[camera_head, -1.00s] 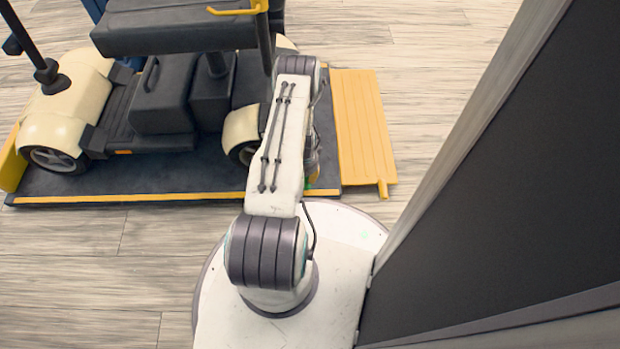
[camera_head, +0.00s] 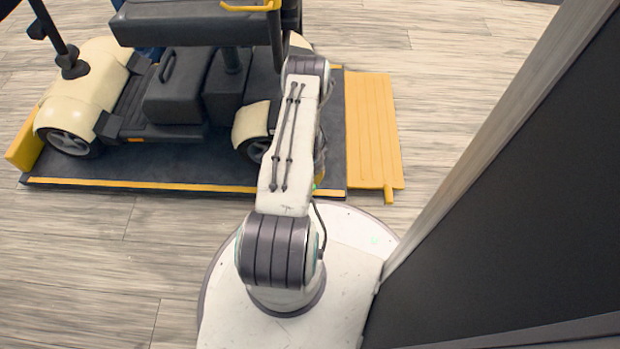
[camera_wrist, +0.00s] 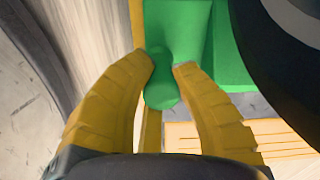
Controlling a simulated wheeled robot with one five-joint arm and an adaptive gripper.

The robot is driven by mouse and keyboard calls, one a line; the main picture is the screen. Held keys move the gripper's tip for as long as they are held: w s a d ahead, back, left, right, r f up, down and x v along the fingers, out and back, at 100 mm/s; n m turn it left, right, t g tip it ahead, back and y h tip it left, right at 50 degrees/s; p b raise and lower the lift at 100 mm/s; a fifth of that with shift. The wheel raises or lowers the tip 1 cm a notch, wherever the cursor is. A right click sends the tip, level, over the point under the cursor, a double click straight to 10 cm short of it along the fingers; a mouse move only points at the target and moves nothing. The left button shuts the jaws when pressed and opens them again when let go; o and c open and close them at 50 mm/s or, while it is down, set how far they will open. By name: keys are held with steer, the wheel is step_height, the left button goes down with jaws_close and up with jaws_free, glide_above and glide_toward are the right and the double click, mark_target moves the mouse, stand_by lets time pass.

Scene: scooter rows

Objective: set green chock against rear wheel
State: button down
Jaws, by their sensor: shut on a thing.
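The green chock (camera_wrist: 222,45) fills the top middle of the wrist view. My gripper (camera_wrist: 164,70) is shut on its rounded green knob, with a yellow finger on either side. The black tyre of the rear wheel (camera_wrist: 270,60) is just right of the chock in the wrist view; I cannot tell whether they touch. In the head view the rear wheel (camera_head: 256,150) shows under the scooter's cream rear fender, left of my arm. My arm hides the gripper and nearly all of the chock there.
The cream and black scooter (camera_head: 180,95) stands on a dark platform (camera_head: 190,172) with yellow edging. A yellow ramp flap (camera_head: 374,130) lies at its right end. A dark panel (camera_head: 510,200) stands close on my right. Wooden floor is clear at the left front.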

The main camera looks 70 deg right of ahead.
steer(key=shift+w+a, duration=0.2)
steer(key=shift+w, duration=0.35)
steer(key=shift+w+a, duration=0.15)
steer(key=shift+w, duration=0.4)
stand_by(1.5)
steer(key=c, duration=1.1)
jaws_free()
step_height(320, 180, up, 12)
steer(key=shift+s+a, duration=0.1)
